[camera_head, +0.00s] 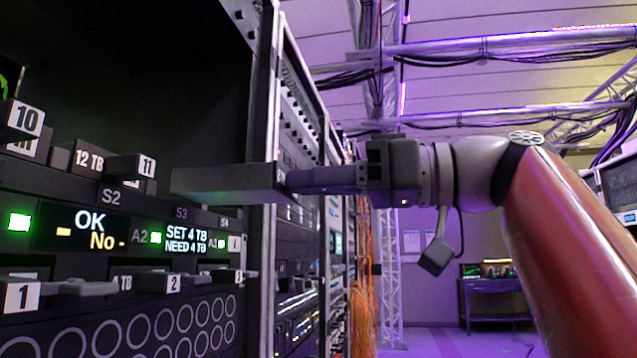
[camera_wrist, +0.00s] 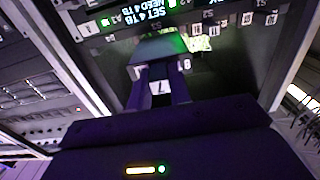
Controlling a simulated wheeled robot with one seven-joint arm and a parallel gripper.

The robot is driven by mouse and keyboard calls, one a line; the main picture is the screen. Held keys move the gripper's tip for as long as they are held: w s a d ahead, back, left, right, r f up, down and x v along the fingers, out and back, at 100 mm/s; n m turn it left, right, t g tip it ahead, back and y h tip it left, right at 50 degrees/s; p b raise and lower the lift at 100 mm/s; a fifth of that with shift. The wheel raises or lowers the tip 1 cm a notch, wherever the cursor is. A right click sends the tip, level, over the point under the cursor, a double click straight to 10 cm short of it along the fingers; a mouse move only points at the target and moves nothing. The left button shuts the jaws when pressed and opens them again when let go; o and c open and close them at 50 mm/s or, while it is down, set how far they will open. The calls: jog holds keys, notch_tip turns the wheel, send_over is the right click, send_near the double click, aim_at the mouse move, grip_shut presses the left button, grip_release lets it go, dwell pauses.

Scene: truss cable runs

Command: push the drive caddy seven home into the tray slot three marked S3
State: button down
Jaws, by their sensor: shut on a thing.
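My gripper (camera_head: 288,181) reaches in from the right in the head view, shut on the grey drive caddy seven (camera_head: 225,184). The wrist view shows my two fingers (camera_wrist: 161,76) either side of the caddy's white "7" label (camera_wrist: 158,87), with the caddy body (camera_wrist: 158,50) stretching ahead toward the tray. In the head view the caddy lies about level, its left end just above the S3 label (camera_head: 181,213). The S3 slot's mouth is hidden behind the caddy. I cannot tell how far its end is inside.
Caddy 11 (camera_head: 133,167) and caddy 10 (camera_head: 24,119) stand to the left. Below, a display (camera_head: 186,240) reads "SET 4 TB NEED 4 TB", above a lower row with caddies 1 (camera_head: 22,296) and 2 (camera_head: 173,283). A rack post (camera_head: 263,120) rises close behind the caddy.

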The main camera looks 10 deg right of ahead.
aim_at(289, 192)
jog(key=shift+a, duration=0.15)
jog(key=shift+x, duration=1.35)
jog(key=shift+w+a, duration=0.1)
dwell(0.3)
jog(key=shift+x, duration=1.35)
jog(key=shift+p+x, duration=0.7)
jog(key=shift+x, duration=2.35)
jog(key=shift+w+a, duration=0.1)
jog(key=shift+a, duration=0.1)
